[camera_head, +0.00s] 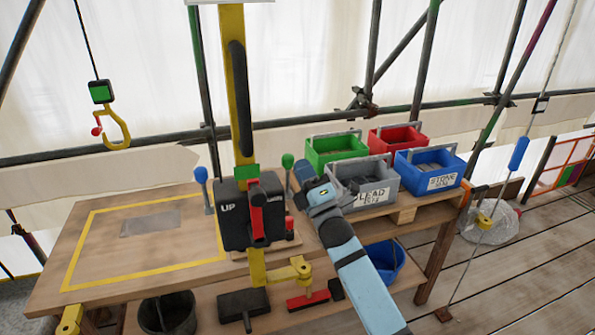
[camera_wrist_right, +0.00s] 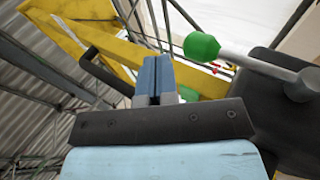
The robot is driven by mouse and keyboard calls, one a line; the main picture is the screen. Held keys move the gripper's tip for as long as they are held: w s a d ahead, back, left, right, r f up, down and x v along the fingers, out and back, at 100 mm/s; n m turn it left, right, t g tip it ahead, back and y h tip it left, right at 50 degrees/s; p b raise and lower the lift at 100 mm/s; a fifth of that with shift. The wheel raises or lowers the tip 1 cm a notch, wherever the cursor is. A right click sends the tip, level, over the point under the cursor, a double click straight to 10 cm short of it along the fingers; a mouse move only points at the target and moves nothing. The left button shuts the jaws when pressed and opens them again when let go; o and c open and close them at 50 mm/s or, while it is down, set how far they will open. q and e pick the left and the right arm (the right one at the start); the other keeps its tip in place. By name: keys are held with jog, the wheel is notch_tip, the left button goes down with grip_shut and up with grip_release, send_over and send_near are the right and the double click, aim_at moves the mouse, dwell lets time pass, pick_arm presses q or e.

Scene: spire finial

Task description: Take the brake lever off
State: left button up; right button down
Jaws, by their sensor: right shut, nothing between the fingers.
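A black winch box (camera_head: 232,213) marked "UP" stands on the wooden bench at the foot of a yellow post. A red lever (camera_head: 257,212) is on its front. A lever with a blue knob (camera_head: 200,176) stands at its left and one with a green knob (camera_head: 287,160) at its right. No label shows which is the brake lever. My right gripper (camera_head: 303,172) is just right of the green-knobbed lever, shut and empty. In the wrist view its blue fingers (camera_wrist_right: 157,76) are together, and the green knob (camera_wrist_right: 201,46) is to their right, apart from them. My left gripper is out of view.
Green, red, grey "LEAD" and blue "STONE" crates (camera_head: 372,197) stand right of my gripper. A yellow hook (camera_head: 118,128) hangs at left over a taped rectangle (camera_head: 150,262) on the bench. The yellow post (camera_head: 234,80) rises behind the box.

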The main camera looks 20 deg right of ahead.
pick_arm(q)
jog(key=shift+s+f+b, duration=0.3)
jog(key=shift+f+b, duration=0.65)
jog(key=shift+b, duration=0.1)
pick_arm(e)
jog(key=s+d, duration=0.2)
jog(key=s, duration=0.8)
jog(key=shift+s+d, duration=0.2)
jog(key=shift+d, duration=0.05)
jog(key=shift+r, duration=0.1)
jog(key=s+f+m+g+h+p, duration=0.1)
jog(key=s+f+m+g+h, duration=0.15)
jog(key=s+f+m, duration=0.6)
jog(key=s+f+m+g+h+p, duration=0.1)
jog(key=s+f+m+g, duration=0.2)
jog(key=f, duration=1)
pick_arm(q)
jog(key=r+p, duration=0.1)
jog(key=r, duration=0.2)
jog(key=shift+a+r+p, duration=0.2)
jog(key=shift+p, duration=0.15)
pick_arm(e)
jog(key=s+a+f+m+g, duration=0.1)
jog(key=s+f+m+g, duration=0.6)
jog(key=s+f, duration=0.7)
jog(key=shift+s+a+m, duration=0.4)
jog(key=shift+s+m, duration=0.15)
jog(key=shift+s, duration=0.15)
